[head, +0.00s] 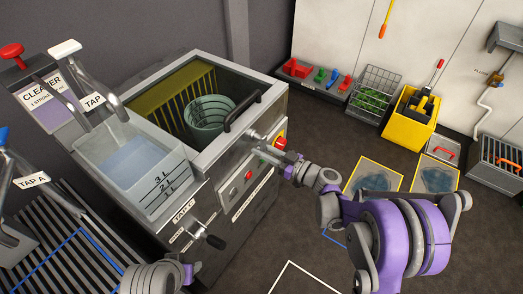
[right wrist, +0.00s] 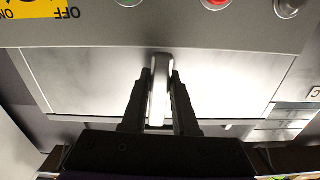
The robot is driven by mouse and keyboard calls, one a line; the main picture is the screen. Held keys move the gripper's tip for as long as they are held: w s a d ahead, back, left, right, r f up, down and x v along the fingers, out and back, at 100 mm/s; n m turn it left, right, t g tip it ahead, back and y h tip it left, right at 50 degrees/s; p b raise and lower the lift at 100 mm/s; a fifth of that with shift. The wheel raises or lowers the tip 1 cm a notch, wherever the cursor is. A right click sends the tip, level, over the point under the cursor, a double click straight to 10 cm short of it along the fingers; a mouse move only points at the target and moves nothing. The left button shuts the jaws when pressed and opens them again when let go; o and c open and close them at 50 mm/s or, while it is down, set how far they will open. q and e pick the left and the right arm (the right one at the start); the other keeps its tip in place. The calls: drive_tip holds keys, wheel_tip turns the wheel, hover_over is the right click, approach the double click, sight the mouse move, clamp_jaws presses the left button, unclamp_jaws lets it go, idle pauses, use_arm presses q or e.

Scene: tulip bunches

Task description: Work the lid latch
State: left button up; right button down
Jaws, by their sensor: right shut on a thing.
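The lid latch is a narrow silver lever (right wrist: 160,88) in the right wrist view, standing out from a bright metal front panel. My right gripper (right wrist: 160,95) is shut on it, with one dark finger on each side. In the head view my right gripper (head: 270,154) is at the upper front of the steel machine (head: 222,158), and the latch is too small to make out there. A black lid handle (head: 242,111) lies over the machine's top opening. I cannot tell if a clear lid covers the opening. Part of my left arm shows at the bottom, without its jaws.
A yellow rack (head: 180,95) and a green ringed bucket (head: 207,117) are inside the machine. A red button on a yellow plate (head: 280,141) is close to my right gripper. A clear water tank (head: 130,165) adjoins at left. A yellow bin (head: 408,115) stands by the wall.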

drive_tip(key=shift+w+d+n, duration=0.1)
drive_tip(key=shift+w+n, duration=0.05)
drive_tip(key=shift+n, duration=0.35)
drive_tip(key=c, duration=0.7)
unclamp_jaws()
drive_tip(key=p+v, duration=0.1)
drive_tip(key=v, duration=1)
